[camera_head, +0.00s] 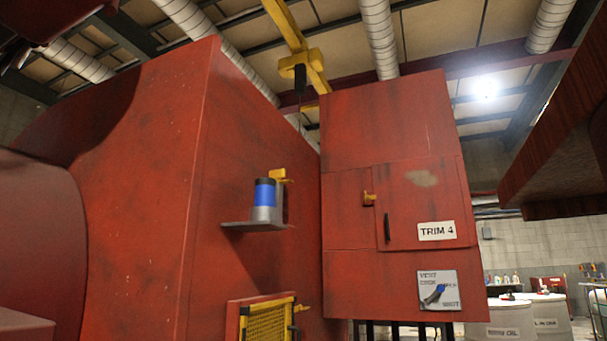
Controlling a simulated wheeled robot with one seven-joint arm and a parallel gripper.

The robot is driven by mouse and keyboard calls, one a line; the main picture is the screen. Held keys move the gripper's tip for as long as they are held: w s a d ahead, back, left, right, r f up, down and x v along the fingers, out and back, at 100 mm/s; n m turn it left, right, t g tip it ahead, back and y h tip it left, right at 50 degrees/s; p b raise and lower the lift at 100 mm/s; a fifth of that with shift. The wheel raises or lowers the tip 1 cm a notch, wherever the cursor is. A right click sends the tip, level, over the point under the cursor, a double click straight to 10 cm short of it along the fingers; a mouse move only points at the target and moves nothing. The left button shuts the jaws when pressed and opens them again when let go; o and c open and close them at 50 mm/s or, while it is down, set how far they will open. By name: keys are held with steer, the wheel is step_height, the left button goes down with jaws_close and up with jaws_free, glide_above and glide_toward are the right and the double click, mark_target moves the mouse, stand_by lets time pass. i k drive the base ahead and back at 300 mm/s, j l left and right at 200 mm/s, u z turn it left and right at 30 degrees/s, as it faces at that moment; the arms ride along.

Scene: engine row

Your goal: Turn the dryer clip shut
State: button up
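A grey canister with a blue band and dark top (264,197) stands upright on a small grey bracket (240,226) on the side of a large red housing. My gripper is not in view.
A yellow mesh guard (268,325) juts out below the canister. White drums (512,318) stand at the right.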

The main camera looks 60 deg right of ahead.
mark_target(277, 176)
steer(key=z, duration=0.4)
steer(key=k+l+z, duration=0.1)
steer(key=z, duration=0.25)
steer(key=l+z, duration=0.15)
steer(key=z, duration=0.25)
steer(key=k+l, duration=0.05)
